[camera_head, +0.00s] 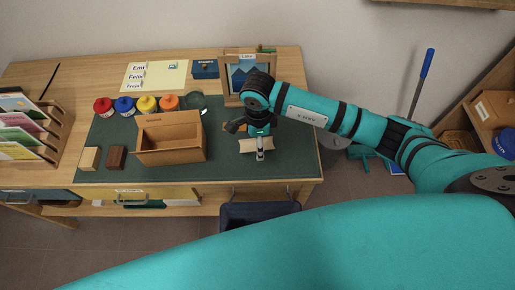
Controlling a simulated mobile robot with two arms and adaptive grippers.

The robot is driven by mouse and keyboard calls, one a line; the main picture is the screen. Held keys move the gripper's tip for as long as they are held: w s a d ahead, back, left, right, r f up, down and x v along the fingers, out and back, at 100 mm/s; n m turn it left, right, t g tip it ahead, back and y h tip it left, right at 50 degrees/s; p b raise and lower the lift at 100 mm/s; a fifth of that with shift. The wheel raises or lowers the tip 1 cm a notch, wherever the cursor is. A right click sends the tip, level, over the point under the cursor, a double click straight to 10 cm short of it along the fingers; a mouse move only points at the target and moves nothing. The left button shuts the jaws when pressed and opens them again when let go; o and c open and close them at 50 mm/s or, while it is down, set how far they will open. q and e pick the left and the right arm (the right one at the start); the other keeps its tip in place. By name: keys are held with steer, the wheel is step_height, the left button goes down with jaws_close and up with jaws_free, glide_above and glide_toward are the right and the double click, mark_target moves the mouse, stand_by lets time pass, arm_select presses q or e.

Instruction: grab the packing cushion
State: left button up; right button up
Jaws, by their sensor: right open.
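A small cream, flattish piece, which looks like the packing cushion (275,152), lies on the dark green mat (222,166) near the table's front edge. My right gripper (260,155) reaches in from the right and points down over its middle, hiding that part. The right gripper is open. I cannot tell whether its fingers touch the cushion. My left gripper is not in view.
An open cardboard box (172,156) stands left of the gripper. Paint jars (147,104), a picture frame (233,85) and a blue box (205,69) are behind. A cream block (90,158) and a brown block (116,157) lie left. A dark bin (258,215) stands below the front edge.

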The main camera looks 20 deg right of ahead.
mark_target(248, 145)
step_height(248, 145, down, 5)
steer(key=shift+w+f+p, duration=0.1)
steer(key=shift+w+p, duration=0.05)
steer(key=shift+p, duration=0.55)
steer(key=shift+c, duration=0.2)
steer(key=c, duration=0.8)
